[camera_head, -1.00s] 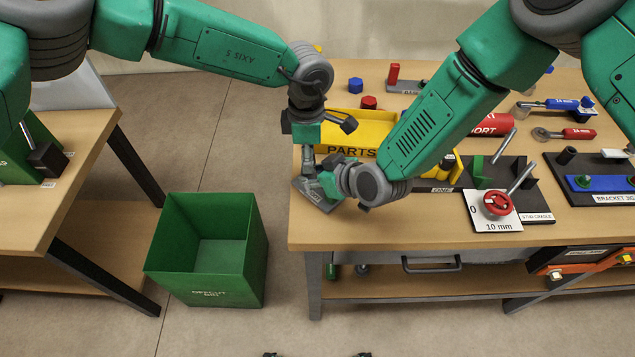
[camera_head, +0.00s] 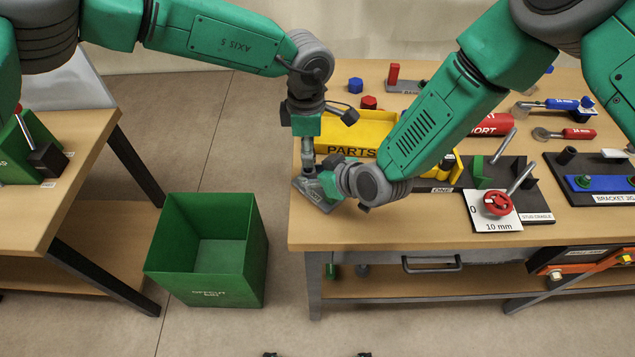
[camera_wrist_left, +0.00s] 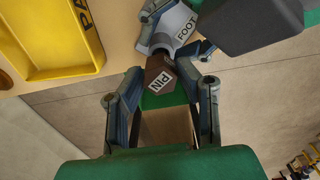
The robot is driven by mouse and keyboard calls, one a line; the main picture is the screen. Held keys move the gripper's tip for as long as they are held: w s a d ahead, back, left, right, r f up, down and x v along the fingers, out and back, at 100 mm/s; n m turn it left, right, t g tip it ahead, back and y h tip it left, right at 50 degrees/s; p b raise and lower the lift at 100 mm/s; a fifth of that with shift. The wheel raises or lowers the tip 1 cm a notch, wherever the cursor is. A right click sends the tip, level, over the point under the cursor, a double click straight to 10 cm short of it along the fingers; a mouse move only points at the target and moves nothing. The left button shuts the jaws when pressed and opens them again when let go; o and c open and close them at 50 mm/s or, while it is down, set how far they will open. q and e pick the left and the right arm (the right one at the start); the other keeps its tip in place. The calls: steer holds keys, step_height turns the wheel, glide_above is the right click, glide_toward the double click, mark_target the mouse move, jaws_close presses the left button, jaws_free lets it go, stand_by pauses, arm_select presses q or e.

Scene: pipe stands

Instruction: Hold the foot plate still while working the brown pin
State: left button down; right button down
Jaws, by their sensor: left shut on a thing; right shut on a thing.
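The grey foot plate (camera_head: 316,194) lies near the left front corner of the workbench. It also shows in the left wrist view with its FOOT label (camera_wrist_left: 186,30). The brown pin (camera_wrist_left: 160,80) stands at the foot plate, with its PIN label facing the left wrist camera. My left gripper (camera_head: 307,168) comes down from above and is shut on the brown pin, its fingers (camera_wrist_left: 163,62) on either side. My right gripper (camera_head: 324,187) is low at the plate's right side, shut on it. Its fingertips are mostly hidden by my wrist, and the pin is hidden in the head view.
The yellow PARTS bin (camera_head: 362,128) stands just behind the grippers. A red handwheel (camera_head: 497,203) on a 10 mm card and a bracket board (camera_head: 606,184) are to the right. A green open bin (camera_head: 207,285) stands on the floor left of the workbench (camera_head: 430,236).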

arm_select(q)
steer(key=shift+r, duration=2.55)
arm_select(e)
steer(key=c, duration=1)
jaws_free()
steer(key=shift+r, duration=0.1)
steer(key=v, duration=1.1)
steer(key=shift+s+d+r, duration=0.2)
steer(key=shift+d+r, duration=0.05)
steer(key=shift+a, duration=0.1)
